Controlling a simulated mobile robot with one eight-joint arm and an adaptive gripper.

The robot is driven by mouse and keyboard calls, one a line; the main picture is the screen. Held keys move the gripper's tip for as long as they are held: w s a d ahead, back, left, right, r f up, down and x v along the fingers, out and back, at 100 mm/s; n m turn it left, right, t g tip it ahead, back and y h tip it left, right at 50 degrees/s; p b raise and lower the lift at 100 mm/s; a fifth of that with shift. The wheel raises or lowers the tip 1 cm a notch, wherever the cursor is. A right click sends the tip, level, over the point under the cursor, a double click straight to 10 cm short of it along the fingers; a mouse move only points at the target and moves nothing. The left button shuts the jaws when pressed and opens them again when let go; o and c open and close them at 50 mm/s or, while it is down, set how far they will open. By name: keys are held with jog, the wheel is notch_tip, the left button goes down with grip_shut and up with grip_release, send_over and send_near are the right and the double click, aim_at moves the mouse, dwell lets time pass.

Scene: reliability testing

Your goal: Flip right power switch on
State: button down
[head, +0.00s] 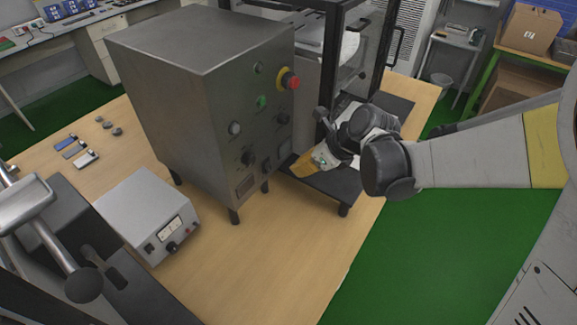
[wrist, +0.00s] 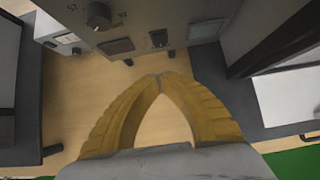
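A grey metal control box (head: 190,90) stands on the wooden table. Low on its front panel is a small dark switch (head: 266,165) between two dark rectangular inserts; in the wrist view this switch (wrist: 158,38) is just ahead of my fingertips. Whether it is on or off is too small to tell. My gripper (head: 297,170) is in front of the panel's lower right part. Its yellow fingers meet at the tips in the wrist view (wrist: 163,76), shut with nothing between them. A gap to the panel seems to remain.
A small white power unit (head: 148,208) with a meter and black knob stands front left. A red emergency button (head: 291,81) sits high on the panel. A dark platform (head: 335,183) lies under my gripper, by a black-framed enclosure. The table's front middle is clear.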

jog(key=shift+s+d+r, duration=0.15)
jog(key=shift+d+r, duration=0.25)
jog(key=shift+r, duration=0.15)
jog(key=shift+p, duration=0.5)
jog(key=shift+s+d+f+p, duration=0.35)
jog(key=shift+f+p, duration=0.2)
jog(key=shift+p, duration=0.2)
